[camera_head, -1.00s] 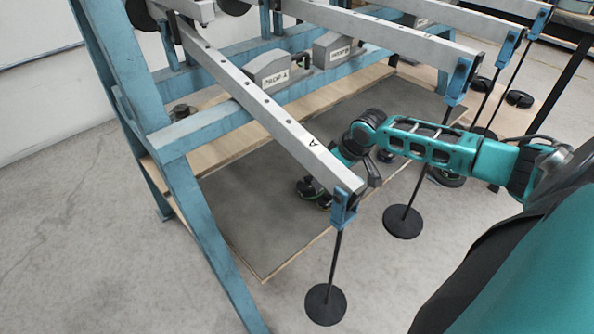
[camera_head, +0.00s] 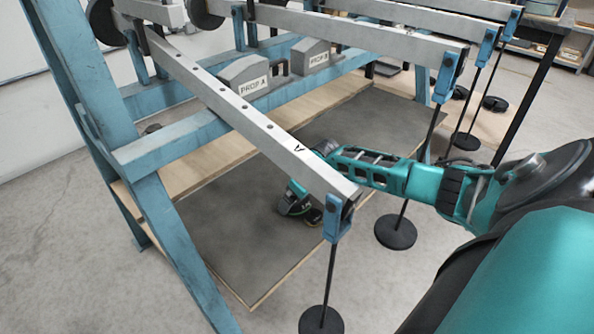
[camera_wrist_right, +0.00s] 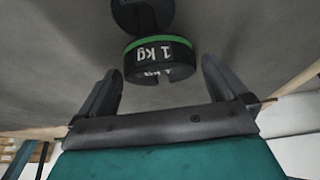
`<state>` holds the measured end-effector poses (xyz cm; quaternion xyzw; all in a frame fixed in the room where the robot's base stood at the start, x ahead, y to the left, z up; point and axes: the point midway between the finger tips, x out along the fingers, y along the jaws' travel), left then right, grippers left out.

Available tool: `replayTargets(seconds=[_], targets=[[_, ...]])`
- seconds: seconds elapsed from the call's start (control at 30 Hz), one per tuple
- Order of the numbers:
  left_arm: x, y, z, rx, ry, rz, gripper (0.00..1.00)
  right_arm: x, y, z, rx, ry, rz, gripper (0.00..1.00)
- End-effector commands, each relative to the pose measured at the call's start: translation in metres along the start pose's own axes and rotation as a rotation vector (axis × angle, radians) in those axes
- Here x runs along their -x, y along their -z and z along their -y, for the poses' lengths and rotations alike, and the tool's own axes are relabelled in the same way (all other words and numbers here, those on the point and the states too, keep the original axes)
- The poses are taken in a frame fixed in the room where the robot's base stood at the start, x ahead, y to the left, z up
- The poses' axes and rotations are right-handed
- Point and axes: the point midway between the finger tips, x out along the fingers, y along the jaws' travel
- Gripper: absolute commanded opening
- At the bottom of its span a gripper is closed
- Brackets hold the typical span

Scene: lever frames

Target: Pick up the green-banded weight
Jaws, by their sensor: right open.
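The green-banded weight (camera_wrist_right: 160,56) shows in the right wrist view as a black cylinder marked "1 kg", with a green band around one edge. It lies just beyond and between the fingertips of my right gripper (camera_wrist_right: 160,68), which is open with nothing between its fingers. In the head view my right gripper (camera_head: 298,204) is low over the grey board, under the end of beam A. There the arm and beam hide most of the weight, so I cannot make it out clearly. My left gripper is not in view.
Beam A (camera_head: 240,112) passes over my right forearm's far end, with a black hanger (camera_head: 322,319) at its tip. Another hanger (camera_head: 396,232) hangs close by my arm. The grey board (camera_head: 240,235) is clear on its left. Blue frame legs (camera_head: 180,245) stand left.

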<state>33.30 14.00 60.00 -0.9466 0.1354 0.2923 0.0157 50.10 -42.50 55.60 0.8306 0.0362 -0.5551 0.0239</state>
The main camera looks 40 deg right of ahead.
Motion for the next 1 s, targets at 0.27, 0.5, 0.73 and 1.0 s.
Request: replayTargets(seconds=[0.27, 0.5, 0.73, 1.0], targets=[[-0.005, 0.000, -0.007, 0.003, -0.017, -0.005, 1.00, -0.022, 0.000, 0.000, 0.000, 0.000, 0.000, 1.00], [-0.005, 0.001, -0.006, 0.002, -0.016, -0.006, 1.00, -0.021, 0.000, 0.000, 0.000, 0.000, 0.000, 0.91], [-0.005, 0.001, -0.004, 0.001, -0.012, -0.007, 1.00, -0.021, -0.001, 0.000, 0.000, 0.000, 0.001, 0.69], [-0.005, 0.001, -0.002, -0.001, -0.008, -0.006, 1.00, -0.021, -0.001, 0.000, 0.000, 0.000, 0.001, 0.43]])
